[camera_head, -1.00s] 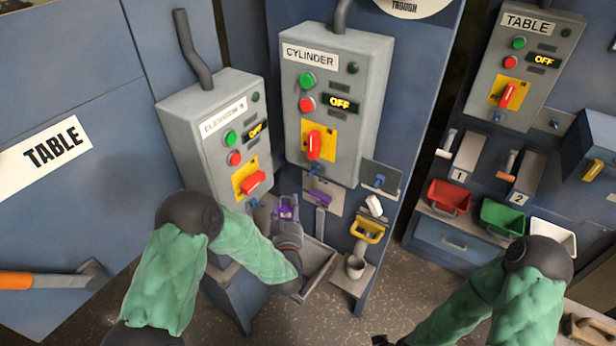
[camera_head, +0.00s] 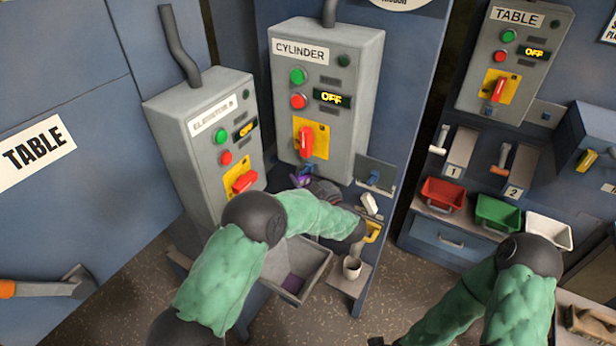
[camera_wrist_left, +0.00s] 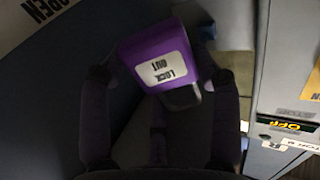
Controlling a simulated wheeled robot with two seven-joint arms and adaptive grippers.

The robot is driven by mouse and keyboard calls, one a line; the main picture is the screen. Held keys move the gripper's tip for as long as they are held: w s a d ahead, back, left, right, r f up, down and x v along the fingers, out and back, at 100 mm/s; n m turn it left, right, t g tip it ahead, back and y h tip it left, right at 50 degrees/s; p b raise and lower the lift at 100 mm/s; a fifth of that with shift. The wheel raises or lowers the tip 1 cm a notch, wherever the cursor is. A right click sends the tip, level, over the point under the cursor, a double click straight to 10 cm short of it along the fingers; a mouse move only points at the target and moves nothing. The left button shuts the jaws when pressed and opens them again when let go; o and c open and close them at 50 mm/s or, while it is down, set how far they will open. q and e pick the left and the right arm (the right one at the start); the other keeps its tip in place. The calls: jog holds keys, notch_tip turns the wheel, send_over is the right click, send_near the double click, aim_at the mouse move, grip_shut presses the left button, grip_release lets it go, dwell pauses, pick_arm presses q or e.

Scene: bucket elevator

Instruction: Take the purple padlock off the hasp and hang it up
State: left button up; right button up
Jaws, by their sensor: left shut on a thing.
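The purple padlock shows in the left wrist view (camera_wrist_left: 165,68), with a white "LOCK OUT" label and a dark end toward the palm. My left gripper (camera_wrist_left: 160,85) is shut on it, one finger on each side. In the head view, a small part of the purple padlock (camera_head: 301,179) shows at the tip of my left gripper (camera_head: 304,178), just below the CYLINDER box (camera_head: 346,150). My wrist hides the plate below that box, so I cannot tell whether the padlock touches a hasp or hook.
The ELEVATOR box (camera_head: 170,125) stands close left. A yellow handle (camera_head: 373,231) and a cup (camera_head: 351,267) are right of my wrist. Red (camera_head: 442,193), green (camera_head: 497,214) and white bins (camera_head: 549,231) stand farther right.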

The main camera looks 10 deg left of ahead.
pick_arm(q)
jog(key=w+a+f+b, duration=0.1)
jog(key=w+a+b, duration=0.1)
jog(key=a, duration=0.5)
jog(key=shift+w+a, duration=0.25)
jog(key=shift+w, duration=0.05)
dwell(0.7)
jog(key=shift+a+f, duration=0.2)
jog(key=shift+f, duration=0.15)
dwell(0.4)
jog(key=o, duration=1.3)
jog(key=shift+a, duration=0.1)
jog(key=shift+w+a+f, duration=0.1)
jog(key=shift+f, duration=0.05)
